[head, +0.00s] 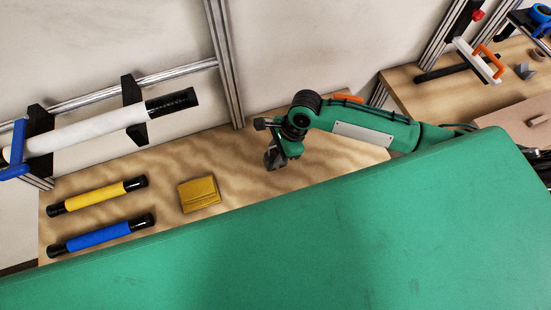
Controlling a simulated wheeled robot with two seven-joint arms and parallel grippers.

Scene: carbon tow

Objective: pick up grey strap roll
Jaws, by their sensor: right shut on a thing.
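My right gripper (273,158) reaches in from the right over the wooden bench and points down. It is shut on a small, dark grey thing at its fingertips. This fits the grey strap roll, but it is small and largely hidden by the fingers, so its shape is hard to make out. I cannot tell whether it touches the bench or is just above it. No other grey strap roll shows on the bench. My left gripper is not in view.
A yellow block (199,194), a yellow roll (96,196) and a blue roll (98,235) lie left on the wooden bench (240,176). A white roll (80,132) hangs on the rack behind. An upright metal post (224,62) stands behind the gripper. Tools lie on another bench (440,100), upper right.

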